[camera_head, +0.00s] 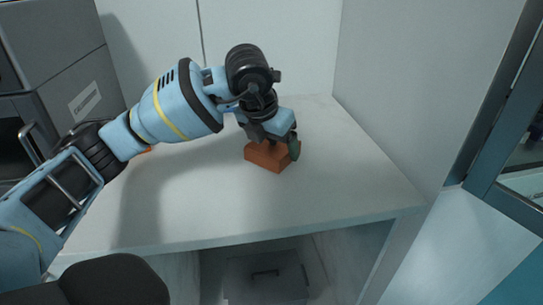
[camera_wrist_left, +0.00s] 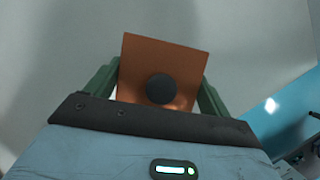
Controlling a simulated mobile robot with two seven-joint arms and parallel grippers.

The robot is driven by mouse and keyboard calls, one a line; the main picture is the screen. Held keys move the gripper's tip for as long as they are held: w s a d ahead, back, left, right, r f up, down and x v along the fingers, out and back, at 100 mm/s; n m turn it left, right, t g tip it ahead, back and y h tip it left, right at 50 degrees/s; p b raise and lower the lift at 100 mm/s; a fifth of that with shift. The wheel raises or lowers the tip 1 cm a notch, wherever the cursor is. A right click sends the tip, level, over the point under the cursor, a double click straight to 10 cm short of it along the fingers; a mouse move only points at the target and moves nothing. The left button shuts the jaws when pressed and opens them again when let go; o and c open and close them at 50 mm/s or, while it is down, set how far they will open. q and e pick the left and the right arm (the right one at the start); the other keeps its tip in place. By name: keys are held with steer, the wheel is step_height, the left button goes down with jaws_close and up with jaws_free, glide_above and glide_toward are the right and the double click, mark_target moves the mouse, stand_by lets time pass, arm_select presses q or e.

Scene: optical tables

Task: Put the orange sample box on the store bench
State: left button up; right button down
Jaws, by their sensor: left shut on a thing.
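The orange sample box (camera_head: 265,156) is at the back middle of the white bench (camera_head: 210,205) in the head view. My left gripper (camera_head: 285,143) comes down on it from above and is shut on it. In the left wrist view the box (camera_wrist_left: 142,65) shows a square orange top with a round black knob, between the two green fingers of my gripper (camera_wrist_left: 158,88). I cannot tell whether the box's underside touches the bench. My right gripper is not in view.
Grey equipment (camera_head: 70,65) stands on the left. A small orange thing shows behind my left arm, mostly hidden. A grey wall (camera_head: 395,95) bounds the bench's right side. The bench front is clear. Below it is an open space with a grey box (camera_head: 265,280).

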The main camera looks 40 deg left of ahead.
arm_select(q)
steer(key=shift+s+a, duration=0.1)
steer(key=shift+a, duration=0.1)
steer(key=shift+f, duration=1.75)
steer(key=o, duration=1.1)
steer(key=p+v, duration=0.1)
steer(key=v, duration=1.1)
